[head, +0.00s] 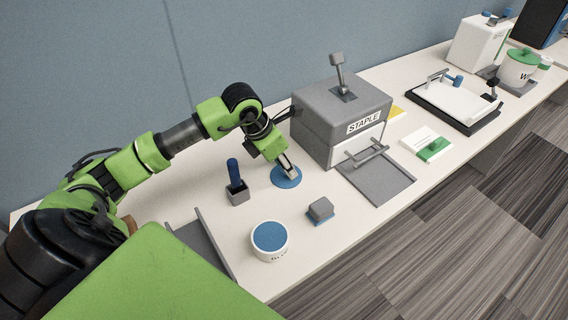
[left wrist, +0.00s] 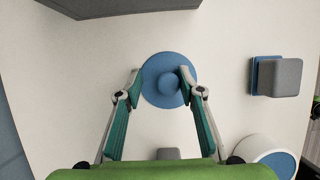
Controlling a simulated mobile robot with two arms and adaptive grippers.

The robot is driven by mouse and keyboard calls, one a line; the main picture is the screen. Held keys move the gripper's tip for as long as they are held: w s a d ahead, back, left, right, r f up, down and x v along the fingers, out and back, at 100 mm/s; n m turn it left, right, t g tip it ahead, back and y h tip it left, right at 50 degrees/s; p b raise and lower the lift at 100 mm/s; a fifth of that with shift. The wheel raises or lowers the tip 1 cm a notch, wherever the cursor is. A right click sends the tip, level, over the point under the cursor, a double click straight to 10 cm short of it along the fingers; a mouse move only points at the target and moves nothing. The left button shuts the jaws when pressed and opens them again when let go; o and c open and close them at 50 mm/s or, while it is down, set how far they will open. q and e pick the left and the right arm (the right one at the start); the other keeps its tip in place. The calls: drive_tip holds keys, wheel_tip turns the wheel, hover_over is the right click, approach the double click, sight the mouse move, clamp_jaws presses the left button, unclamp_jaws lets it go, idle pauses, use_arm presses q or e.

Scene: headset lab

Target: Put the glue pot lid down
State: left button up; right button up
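The glue pot lid is a blue disc (head: 287,181) with a round knob, lying on the white table in front of the staple machine. In the left wrist view the lid (left wrist: 160,96) shows from above, apparently flat on the table. My left gripper (head: 290,172) points down at it. Its fingers (left wrist: 160,74) are apart, one left of the disc and one overlapping the disc right of the knob; I see no grip on the knob. The white pot (head: 270,254) with a blue top stands nearer the table's front edge. My right gripper is not in view.
The grey staple machine (head: 325,105) stands behind the lid. A grey holder with a blue handle (head: 236,185) is left of it, and a grey block on a blue base (head: 320,210) is right. Bare table lies between the block and the pot.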

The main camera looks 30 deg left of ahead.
use_arm(q)
drive_tip(key=shift+s+a+r, duration=0.1)
drive_tip(key=shift+r, duration=0.4)
drive_tip(key=v, duration=1.1)
drive_tip(key=shift+b, duration=0.35)
drive_tip(key=shift+s+r, duration=0.1)
drive_tip(key=shift+r, duration=0.05)
